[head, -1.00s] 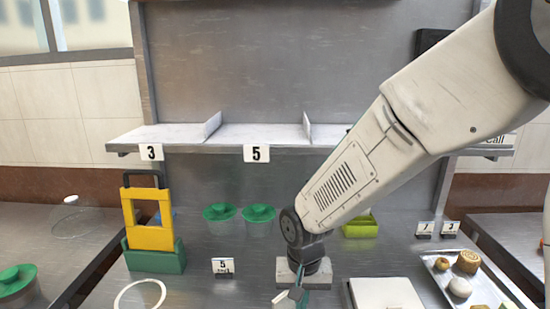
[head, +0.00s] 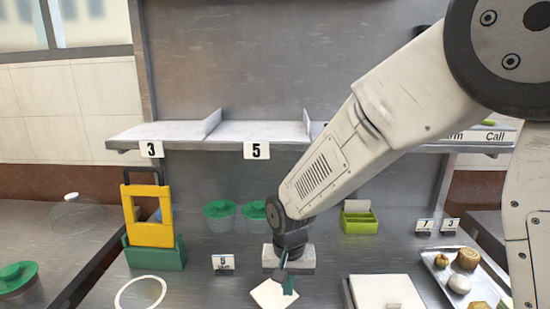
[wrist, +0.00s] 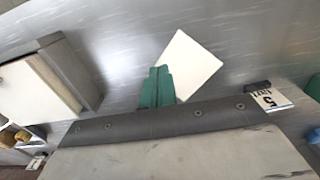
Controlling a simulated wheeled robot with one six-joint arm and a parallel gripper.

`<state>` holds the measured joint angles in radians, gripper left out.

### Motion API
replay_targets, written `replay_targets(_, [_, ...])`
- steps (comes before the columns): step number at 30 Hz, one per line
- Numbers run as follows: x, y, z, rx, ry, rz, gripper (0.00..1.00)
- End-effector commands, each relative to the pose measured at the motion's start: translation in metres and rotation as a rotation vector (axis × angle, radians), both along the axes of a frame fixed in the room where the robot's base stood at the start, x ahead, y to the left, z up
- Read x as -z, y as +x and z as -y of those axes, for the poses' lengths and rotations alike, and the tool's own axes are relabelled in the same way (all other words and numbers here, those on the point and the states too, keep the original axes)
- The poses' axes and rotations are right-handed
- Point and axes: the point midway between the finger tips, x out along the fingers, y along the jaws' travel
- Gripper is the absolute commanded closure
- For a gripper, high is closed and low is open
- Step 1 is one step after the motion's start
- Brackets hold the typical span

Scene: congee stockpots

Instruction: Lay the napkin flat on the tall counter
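The napkin is a thin white square (head: 271,297) at the bottom middle of the head view, beside my fingertips. It also shows in the wrist view (wrist: 190,65), where its lower edge meets my green fingers. My gripper (head: 289,284) points down over the grey metal counter (head: 205,275). In the wrist view my fingers (wrist: 157,88) are close together and appear shut on the napkin's edge. The napkin looks flat and unfolded; its height above the counter is hard to tell. I cannot tell which surface is the tall counter.
A yellow-and-green stand (head: 150,222) is at left. Green-lidded tubs (head: 222,212) stand behind. A white ring (head: 140,293), a number card (head: 223,263), a white box (head: 385,292), a green caddy (head: 359,218) and a food tray (head: 455,274) are around. A shelf (head: 260,133) spans the back.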

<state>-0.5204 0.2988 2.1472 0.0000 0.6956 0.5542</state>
Motion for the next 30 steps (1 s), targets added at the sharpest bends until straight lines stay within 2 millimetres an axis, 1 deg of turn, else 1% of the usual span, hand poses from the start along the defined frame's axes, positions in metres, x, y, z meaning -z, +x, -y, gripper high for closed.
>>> replay_targets(18, [0.001, 0.022, -0.021, 0.0, 0.0, 0.0, 1.0])
replay_targets(30, [0.0, 0.024, -0.023, 0.0, 0.0, 0.0, 1.0])
